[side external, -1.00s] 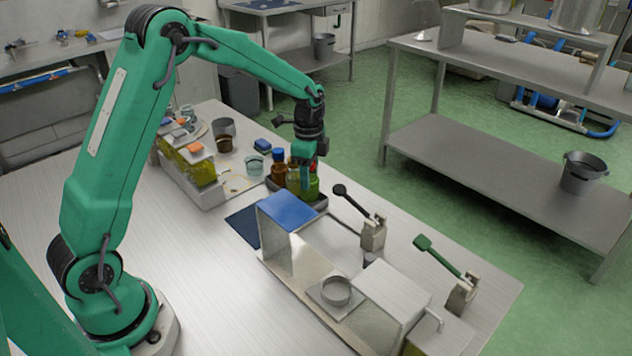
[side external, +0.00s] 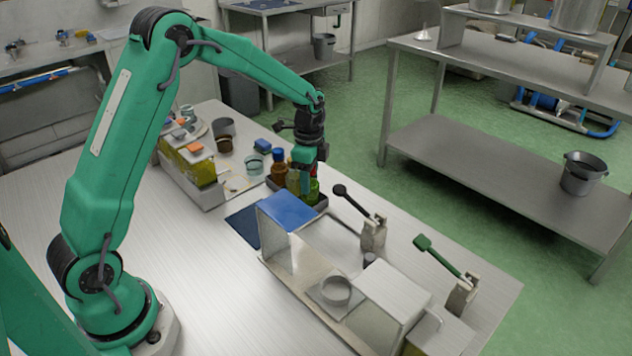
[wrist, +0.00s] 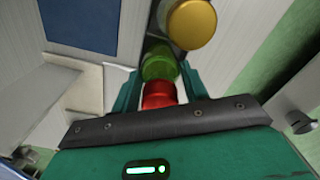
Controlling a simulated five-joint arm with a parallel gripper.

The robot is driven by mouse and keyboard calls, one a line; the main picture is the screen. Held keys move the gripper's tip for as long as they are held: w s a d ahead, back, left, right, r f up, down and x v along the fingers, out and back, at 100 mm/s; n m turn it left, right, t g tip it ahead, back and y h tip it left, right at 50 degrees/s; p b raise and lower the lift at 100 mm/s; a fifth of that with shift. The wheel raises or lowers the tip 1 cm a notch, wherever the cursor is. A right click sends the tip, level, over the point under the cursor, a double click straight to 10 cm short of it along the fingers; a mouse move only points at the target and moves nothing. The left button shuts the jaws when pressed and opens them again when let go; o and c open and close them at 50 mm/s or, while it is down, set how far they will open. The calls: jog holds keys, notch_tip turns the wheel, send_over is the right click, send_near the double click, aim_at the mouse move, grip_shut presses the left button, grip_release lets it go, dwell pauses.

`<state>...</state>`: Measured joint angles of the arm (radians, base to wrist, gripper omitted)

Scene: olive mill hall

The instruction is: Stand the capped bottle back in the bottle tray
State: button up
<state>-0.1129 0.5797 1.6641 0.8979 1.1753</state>
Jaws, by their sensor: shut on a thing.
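My gripper (side external: 305,168) is shut on the red-capped green bottle at its top. In the wrist view the red cap (wrist: 160,94) sits between my two teal fingers, with green glass (wrist: 158,63) just beyond it. In the side view the green bottle (side external: 314,189) looks upright at the near right end of the dark bottle tray (side external: 322,204); its cap is hidden, and I cannot tell whether its base touches the tray. A brown bottle with a blue cap (side external: 279,163) and an amber bottle (side external: 293,180) stand beside it. A gold cap (wrist: 190,23) shows in the wrist view.
A blue-topped metal stand (side external: 287,211) is close in front of the tray. A black-handled lever (side external: 352,200) stands to its right. The table's left front is clear.

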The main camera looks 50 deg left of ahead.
jog(key=shift+f, duration=0.5)
dwell(0.5)
jog(key=o, duration=1.1)
jog(key=shift+r, duration=4)
